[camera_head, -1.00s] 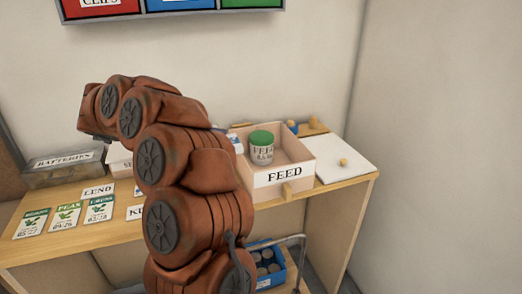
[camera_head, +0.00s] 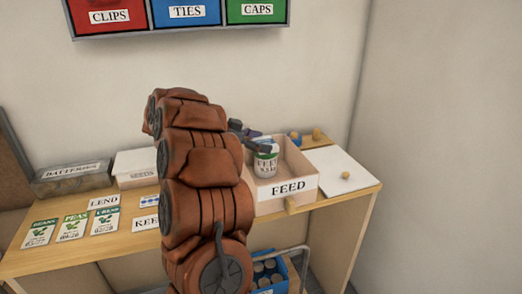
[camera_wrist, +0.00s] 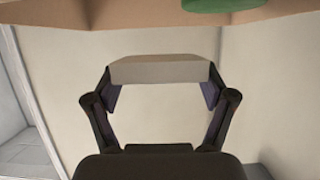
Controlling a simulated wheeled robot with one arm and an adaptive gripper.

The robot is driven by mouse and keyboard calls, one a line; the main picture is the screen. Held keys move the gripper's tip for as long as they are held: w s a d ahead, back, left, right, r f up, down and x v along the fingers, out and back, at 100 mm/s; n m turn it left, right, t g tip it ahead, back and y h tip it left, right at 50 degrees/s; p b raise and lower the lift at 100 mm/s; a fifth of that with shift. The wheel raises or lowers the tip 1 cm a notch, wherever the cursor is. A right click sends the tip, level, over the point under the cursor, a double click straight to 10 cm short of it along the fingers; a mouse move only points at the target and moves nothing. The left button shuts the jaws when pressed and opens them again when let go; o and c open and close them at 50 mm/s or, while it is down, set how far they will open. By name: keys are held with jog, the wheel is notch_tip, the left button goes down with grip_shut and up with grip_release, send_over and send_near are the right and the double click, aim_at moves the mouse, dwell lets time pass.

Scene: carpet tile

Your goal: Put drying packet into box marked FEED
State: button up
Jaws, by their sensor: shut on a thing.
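The box marked FEED (camera_head: 288,189) is an open, pale wooden box on the bench top. A white jar (camera_head: 266,165) with a green lid stands in it. My gripper (camera_head: 250,134) is at the box's left rear, with its dark fingers in front of part of the lid. In the wrist view my gripper (camera_wrist: 160,88) is shut on a pale, flat thing, apparently the drying packet (camera_wrist: 160,70), spanning both fingers. The packet cannot be made out in the head view. The green lid (camera_wrist: 222,3) and a tan box wall (camera_wrist: 90,22) show at the wrist view's top.
A clear BATTERIES bin (camera_head: 72,178) and a white box (camera_head: 135,168) stand at the left. Seed packets (camera_head: 70,227) and a LEND card (camera_head: 104,202) lie in front. Wall bins (camera_head: 180,14) hang above.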

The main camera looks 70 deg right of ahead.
jog(key=shift+f, duration=1.75)
jog(key=shift+f+p, duration=0.3)
jog(key=shift+f, duration=0.1)
jog(key=shift+f, duration=0.2)
jog(key=o, duration=1)
